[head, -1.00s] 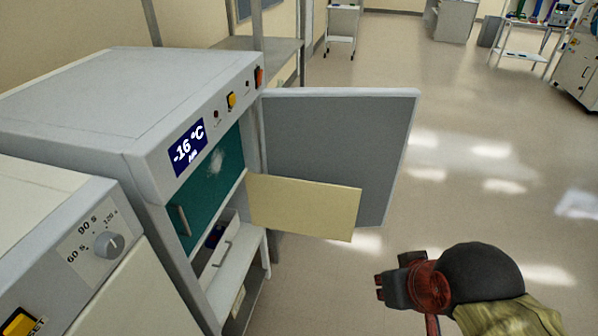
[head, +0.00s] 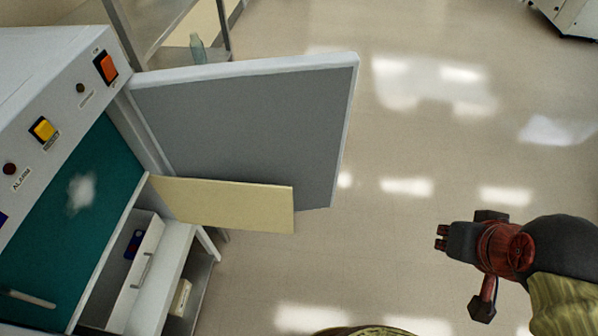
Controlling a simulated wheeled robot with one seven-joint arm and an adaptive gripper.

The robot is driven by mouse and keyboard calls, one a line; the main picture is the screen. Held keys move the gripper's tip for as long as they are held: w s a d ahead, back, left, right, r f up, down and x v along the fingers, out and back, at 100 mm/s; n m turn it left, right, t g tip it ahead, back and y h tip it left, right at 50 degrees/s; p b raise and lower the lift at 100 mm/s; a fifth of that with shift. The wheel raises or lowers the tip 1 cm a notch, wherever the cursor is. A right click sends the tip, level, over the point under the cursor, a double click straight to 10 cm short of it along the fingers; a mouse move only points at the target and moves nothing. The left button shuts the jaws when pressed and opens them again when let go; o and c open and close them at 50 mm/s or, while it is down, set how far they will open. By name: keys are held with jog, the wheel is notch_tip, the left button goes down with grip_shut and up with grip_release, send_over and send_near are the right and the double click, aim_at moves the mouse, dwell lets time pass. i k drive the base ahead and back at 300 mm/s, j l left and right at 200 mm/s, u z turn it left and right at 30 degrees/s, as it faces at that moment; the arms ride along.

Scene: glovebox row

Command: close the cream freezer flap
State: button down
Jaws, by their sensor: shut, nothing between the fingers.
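The cream freezer flap (head: 225,204) stands open, swung out to the right from the freezer's front edge, below the teal flap (head: 75,215). Behind it the large grey freezer door (head: 250,125) is also wide open. My gripper (head: 441,238) is at the right, over the floor, well apart from the cream flap's free end. Its fingers point left toward the flap. They are shut and hold nothing.
The freezer's control panel (head: 45,130) has orange and yellow switches. Below the teal flap is an open compartment with a white drawer (head: 140,270). A shelf rack (head: 165,40) with a bottle (head: 197,48) stands behind the door. The floor between flap and gripper is clear.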

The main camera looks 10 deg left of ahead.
aim_at(238, 206)
jog(key=i+l+z, duration=0.2)
jog(key=i+z, duration=0.15)
jog(key=i, duration=0.2)
jog(key=i+z, duration=0.3)
jog(key=i, duration=0.25)
jog(key=i+l+u, duration=0.1)
jog(key=i+u, duration=0.3)
jog(key=i+l+u, duration=0.2)
jog(key=i+u, duration=0.35)
jog(key=u, duration=0.35)
jog(key=i+l+u, duration=0.1)
jog(key=u, duration=0.35)
jog(key=i+l+u, duration=0.1)
jog(key=u, duration=0.4)
jog(key=i+l+u, duration=0.1)
jog(key=u, duration=0.35)
jog(key=l+u, duration=0.25)
jog(key=u, duration=0.2)
jog(key=i+l+u, duration=0.15)
jog(key=u, duration=0.3)
jog(key=i+l+u, duration=0.1)
jog(key=l+u, duration=0.55)
jog(key=u, duration=0.2)
jog(key=l+u, duration=0.3)
jog(key=u, duration=0.15)
jog(key=k+j+z, duration=0.15)
jog(key=z, duration=0.3)
jog(key=k+j+z, duration=0.25)
jog(key=z, duration=0.15)
